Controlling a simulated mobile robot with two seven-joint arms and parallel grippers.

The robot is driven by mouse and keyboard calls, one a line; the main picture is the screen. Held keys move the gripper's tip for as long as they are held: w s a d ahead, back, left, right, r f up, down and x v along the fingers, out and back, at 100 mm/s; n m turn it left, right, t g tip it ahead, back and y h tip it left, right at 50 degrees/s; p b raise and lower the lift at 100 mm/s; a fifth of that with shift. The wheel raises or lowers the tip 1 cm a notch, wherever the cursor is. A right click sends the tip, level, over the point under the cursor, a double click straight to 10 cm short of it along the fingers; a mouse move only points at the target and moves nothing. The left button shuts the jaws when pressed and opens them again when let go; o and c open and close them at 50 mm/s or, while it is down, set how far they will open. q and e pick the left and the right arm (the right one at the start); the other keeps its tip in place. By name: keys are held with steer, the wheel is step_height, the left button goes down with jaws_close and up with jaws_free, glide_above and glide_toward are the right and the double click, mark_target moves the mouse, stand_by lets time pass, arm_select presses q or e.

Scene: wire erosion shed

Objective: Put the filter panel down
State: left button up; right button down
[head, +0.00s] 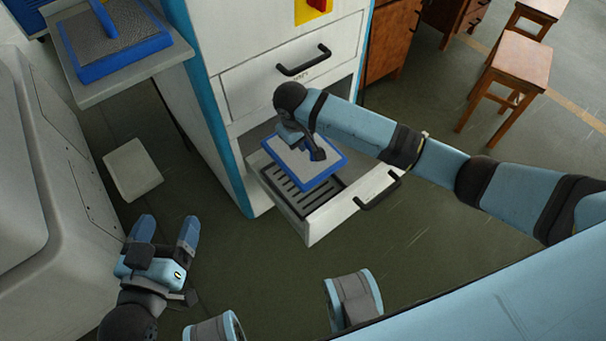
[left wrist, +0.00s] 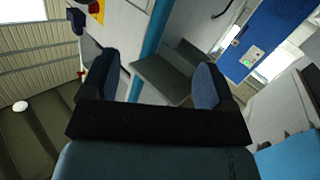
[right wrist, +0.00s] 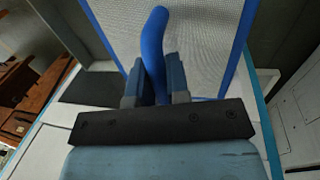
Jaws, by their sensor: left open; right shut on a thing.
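The filter panel (head: 323,168) has a blue frame and a pale mesh face. In the head view it is above the open lower drawer (head: 318,229), and I cannot tell whether it touches anything below. My right gripper (head: 303,146) is over the panel, partly hidden by its own arm. In the right wrist view it is shut on the panel's blue handle (right wrist: 154,55), with the mesh (right wrist: 200,50) behind. My left gripper (head: 167,228) is open and empty, low at the left, away from the panel.
The drawer holds a dark slotted grate (head: 296,196). A closed drawer with a black handle (head: 304,60) is above it. A second blue-framed panel (head: 115,45) lies on a grey shelf (head: 165,60) at the upper left. Wooden stools (head: 510,65) stand at the upper right. The green floor is mostly clear.

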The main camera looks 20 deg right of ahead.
mark_target(303, 160)
step_height(303, 160, down, 9)
steer(key=b, duration=0.2)
steer(key=shift+r+b, duration=0.2)
steer(key=shift+b, duration=0.15)
steer(key=shift+f+b, duration=0.3)
steer(key=shift+f, duration=0.5)
step_height(303, 160, down, 4)
steer(key=shift+r+b, duration=0.2)
steer(key=shift+b, duration=0.5)
arm_select(q)
steer(key=d+r+t+h, duration=0.2)
steer(key=r, duration=0.1)
steer(key=shift+d+r, duration=0.1)
steer(key=shift+r, duration=0.05)
steer(key=shift+r, duration=0.1)
arm_select(e)
steer(key=c, duration=1.1)
jaws_free()
